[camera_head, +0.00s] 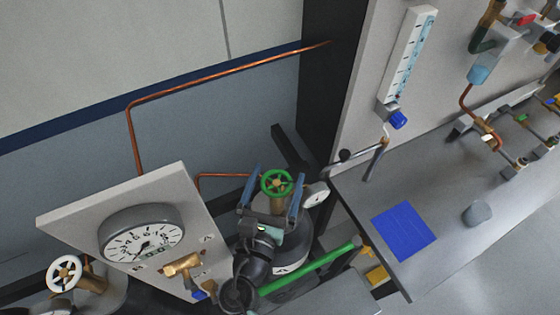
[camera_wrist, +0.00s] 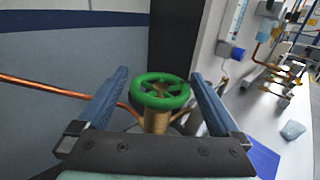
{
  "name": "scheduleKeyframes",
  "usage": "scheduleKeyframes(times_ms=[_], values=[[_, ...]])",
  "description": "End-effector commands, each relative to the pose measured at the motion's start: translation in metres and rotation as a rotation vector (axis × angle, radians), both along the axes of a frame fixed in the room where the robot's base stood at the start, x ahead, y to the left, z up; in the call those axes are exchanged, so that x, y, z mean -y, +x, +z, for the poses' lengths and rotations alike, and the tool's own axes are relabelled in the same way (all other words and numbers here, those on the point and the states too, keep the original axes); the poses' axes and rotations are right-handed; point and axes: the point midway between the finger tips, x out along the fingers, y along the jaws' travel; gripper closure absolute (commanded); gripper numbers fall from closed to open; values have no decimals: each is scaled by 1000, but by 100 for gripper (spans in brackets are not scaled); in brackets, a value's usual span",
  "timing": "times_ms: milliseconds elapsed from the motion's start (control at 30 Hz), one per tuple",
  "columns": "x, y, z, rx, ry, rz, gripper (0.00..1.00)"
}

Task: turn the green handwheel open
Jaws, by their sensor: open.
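The green handwheel (camera_head: 277,183) is a small spoked wheel on top of a brass valve stem. It also shows in the wrist view (camera_wrist: 160,92), in the middle of the picture. My gripper (camera_head: 272,188) is open, with one blue finger on each side of the handwheel. In the wrist view my gripper (camera_wrist: 160,92) has visible gaps between both fingers and the rim, and neither finger seems to touch it. The brass stem (camera_wrist: 156,121) shows below the wheel, and its lower part is hidden by my gripper's body.
A panel with a round dial gauge (camera_head: 142,240) stands at the left, near a white handwheel (camera_head: 64,273). A small gauge (camera_head: 316,194) sits just right of the green wheel. A bench with a blue mat (camera_head: 404,231) is at the right. A copper pipe (camera_head: 130,135) runs along the wall.

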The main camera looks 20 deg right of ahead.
Motion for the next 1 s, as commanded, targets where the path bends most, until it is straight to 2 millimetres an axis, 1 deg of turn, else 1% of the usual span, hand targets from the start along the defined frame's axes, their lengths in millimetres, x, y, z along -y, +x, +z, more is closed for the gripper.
scheduleKeyframes(times_ms=[33, 200, 333, 567, 600, 767, 900, 967, 1000], values=[[7, 7, 3, 1, -1, -4, 0], [18, 21, 1, 1, 2, -2, 0], [22, 25, 0, 0, 1, -2, 0], [22, 25, 0, 1, 2, -1, 0], [21, 25, 0, 1, 2, -1, 7], [21, 25, 0, 1, 2, -1, 36], [21, 25, 0, 1, 2, -1, 61], [21, 25, 0, 1, 2, -1, 72], [21, 25, 0, 1, 2, -1, 75]])
